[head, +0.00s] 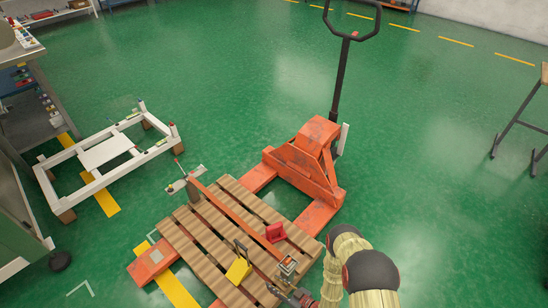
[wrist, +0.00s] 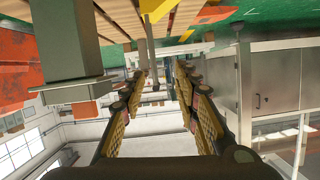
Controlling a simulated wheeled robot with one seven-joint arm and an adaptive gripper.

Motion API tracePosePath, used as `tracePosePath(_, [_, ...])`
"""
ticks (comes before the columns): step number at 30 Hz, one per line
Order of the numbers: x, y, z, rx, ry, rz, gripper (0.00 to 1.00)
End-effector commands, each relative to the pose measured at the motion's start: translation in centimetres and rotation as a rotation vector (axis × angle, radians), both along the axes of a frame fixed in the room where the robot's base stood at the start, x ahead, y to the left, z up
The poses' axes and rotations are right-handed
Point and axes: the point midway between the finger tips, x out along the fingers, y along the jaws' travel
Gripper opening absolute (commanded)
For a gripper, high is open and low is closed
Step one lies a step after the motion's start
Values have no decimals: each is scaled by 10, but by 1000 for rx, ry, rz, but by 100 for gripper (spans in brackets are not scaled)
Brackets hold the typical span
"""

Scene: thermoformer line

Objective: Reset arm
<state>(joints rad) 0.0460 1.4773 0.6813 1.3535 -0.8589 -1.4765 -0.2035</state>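My arm (head: 345,262) reaches in from the lower right of the head view. My gripper (head: 296,296) is partly cut off at the bottom edge, over the near right part of the wooden pallet (head: 198,246). In the wrist view my gripper (wrist: 161,78) shows two yellow-padded fingers standing apart with a clear gap. Nothing is seen held between them. A thin grey post stands beyond the fingertips, and I cannot tell how far off it is.
An orange pallet jack (head: 305,165) carries the pallet. A long orange bar (head: 235,217), a red piece (head: 275,233) and a yellow piece (head: 239,269) are on it. A white frame (head: 105,155) lies left. The wrist view shows a grey cabinet (wrist: 272,85).

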Motion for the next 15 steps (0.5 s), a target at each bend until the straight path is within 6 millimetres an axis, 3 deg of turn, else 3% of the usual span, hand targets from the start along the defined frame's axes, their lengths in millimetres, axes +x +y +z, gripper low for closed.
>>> tracePosePath(8, [-45, -20, -61, -170, 240, -1, 31])
tracePosePath(12, [-72, -43, -89, -297, 411, -10, 31])
tracePosePath(15, [-78, -71, -92, -414, 544, -33, 31])
